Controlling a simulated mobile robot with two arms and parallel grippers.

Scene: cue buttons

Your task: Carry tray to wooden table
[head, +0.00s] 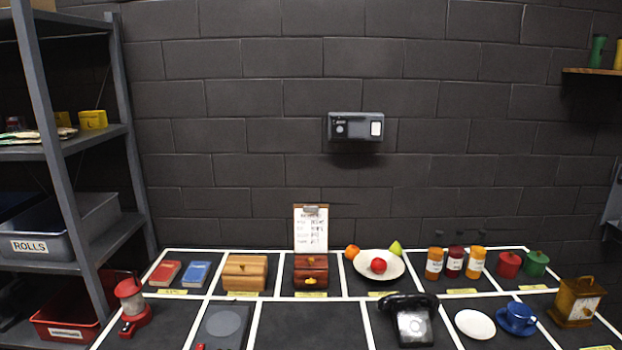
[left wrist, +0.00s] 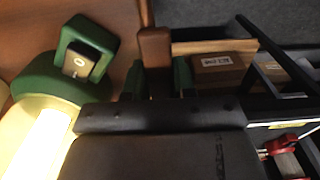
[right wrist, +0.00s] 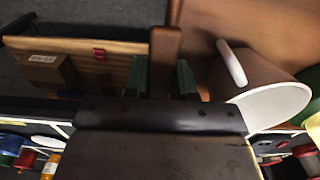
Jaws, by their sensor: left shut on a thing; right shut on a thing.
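The tray shows in the left wrist view as a light wooden wall (left wrist: 215,46) and in the right wrist view as a wooden slatted wall (right wrist: 112,66). My left gripper (left wrist: 156,82) is shut on a brown upright handle at one end of it. My right gripper (right wrist: 160,80) is shut on a matching brown handle at the other end. A small brown labelled box (left wrist: 218,72) sits by the tray wall and also shows in the right wrist view (right wrist: 50,72). A red-brown wooden surface (left wrist: 40,35), likely the wooden table, also shows in the right wrist view (right wrist: 200,18). The head view shows neither gripper nor tray.
On the wooden surface are a green object with a glowing part (left wrist: 45,140) and a large brown-and-white mug (right wrist: 270,95), close to my grippers. In the head view, a marked display table (head: 300,325) stands before a block wall, with a grey shelf rack (head: 95,145) at left.

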